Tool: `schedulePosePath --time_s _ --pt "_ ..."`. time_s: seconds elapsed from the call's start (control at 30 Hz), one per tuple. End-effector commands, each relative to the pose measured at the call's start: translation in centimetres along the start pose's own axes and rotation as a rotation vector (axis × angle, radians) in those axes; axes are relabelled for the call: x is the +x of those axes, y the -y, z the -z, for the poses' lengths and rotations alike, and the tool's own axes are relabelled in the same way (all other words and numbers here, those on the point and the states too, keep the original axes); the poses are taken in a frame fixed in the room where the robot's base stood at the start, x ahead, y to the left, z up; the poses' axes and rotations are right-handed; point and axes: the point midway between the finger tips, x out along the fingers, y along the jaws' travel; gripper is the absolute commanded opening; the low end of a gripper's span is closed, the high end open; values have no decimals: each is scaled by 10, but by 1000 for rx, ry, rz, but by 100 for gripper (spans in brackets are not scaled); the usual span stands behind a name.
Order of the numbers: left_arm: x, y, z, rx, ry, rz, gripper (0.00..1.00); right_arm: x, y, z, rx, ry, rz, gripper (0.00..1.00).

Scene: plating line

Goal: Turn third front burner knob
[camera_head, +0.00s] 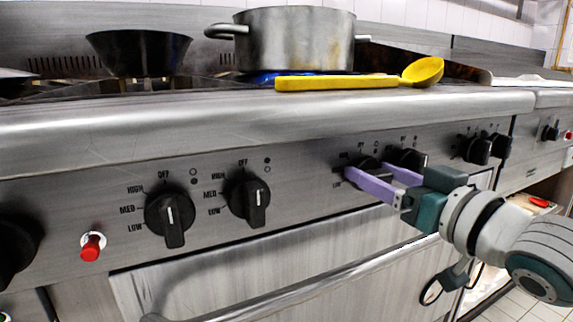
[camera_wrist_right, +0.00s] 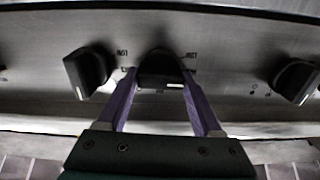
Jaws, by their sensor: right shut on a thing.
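A black burner knob (camera_head: 367,163) on the steel front panel is between the purple fingers of my right gripper (camera_head: 369,172). In the right wrist view this knob (camera_wrist_right: 160,66) sits between the two fingers (camera_wrist_right: 158,78), which are shut on it from either side. In the head view the fingers and the hand hide part of the knob and its markings. Another black knob (camera_head: 408,158) is just to its right, partly behind the far finger. My left gripper is not in view.
A steel pot (camera_head: 295,40) and a dark pan (camera_head: 139,52) stand on the stove. A yellow ladle (camera_head: 340,82) lies along the front edge. A red button (camera_head: 92,246) is at the left of the panel. An oven handle bar (camera_head: 300,290) runs below.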

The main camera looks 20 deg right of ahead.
Motion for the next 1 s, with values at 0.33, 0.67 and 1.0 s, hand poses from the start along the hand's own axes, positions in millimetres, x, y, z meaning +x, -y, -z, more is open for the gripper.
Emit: schedulePosePath --time_s 0.33,0.67,1.0 --pt "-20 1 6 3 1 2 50 0 2 2 -258 1 0 12" --pt "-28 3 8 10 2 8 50 0 3 0 -443 1 -1 11" --pt "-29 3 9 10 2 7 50 0 3 -1 -506 0 0 11"
